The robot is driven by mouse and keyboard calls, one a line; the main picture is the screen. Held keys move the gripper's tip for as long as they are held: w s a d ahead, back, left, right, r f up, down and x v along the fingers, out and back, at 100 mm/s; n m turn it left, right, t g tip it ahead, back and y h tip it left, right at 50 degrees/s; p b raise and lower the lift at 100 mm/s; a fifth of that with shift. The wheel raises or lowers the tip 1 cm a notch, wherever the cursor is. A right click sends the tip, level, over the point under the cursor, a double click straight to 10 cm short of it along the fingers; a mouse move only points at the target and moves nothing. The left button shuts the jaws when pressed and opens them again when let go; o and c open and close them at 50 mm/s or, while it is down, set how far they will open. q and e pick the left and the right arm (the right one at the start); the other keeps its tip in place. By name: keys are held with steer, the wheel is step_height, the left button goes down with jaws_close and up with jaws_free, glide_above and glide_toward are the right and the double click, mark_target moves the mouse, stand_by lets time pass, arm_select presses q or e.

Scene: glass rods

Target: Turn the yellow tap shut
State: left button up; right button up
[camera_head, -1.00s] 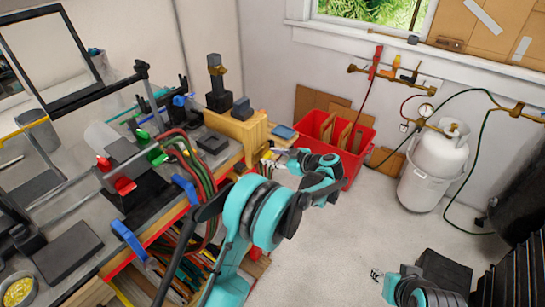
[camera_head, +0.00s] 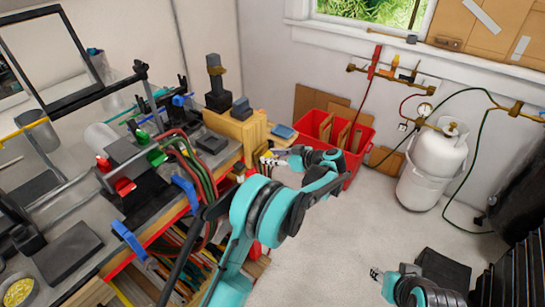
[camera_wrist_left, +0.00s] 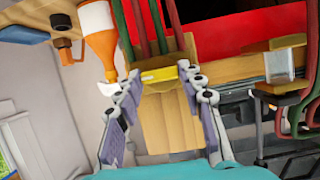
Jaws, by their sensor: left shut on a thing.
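The yellow tap (camera_wrist_left: 158,75) shows as a short yellow bar in the left wrist view. My left gripper (camera_wrist_left: 160,72) has one fingertip at each end of this bar and is shut on it. In the head view my left gripper (camera_head: 268,158) is at the right end of the workbench, beside the wooden block; the tap is too small there to make out clearly. Green and red hoses (camera_wrist_left: 150,28) run just above the tap in the wrist view. My right gripper (camera_head: 375,274) is low on the right, over the floor, too small to judge its opening.
The workbench (camera_head: 215,160) carries clamps, hoses and blocks close to my left arm. A red bin (camera_head: 350,170) stands just behind the left gripper. A white gas cylinder (camera_head: 437,155) stands by the back wall. The floor (camera_head: 340,225) between is clear.

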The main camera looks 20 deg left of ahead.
arm_select(q)
steer(key=o, duration=1.2)
steer(key=shift+c, duration=0.2)
steer(key=v, duration=1.2)
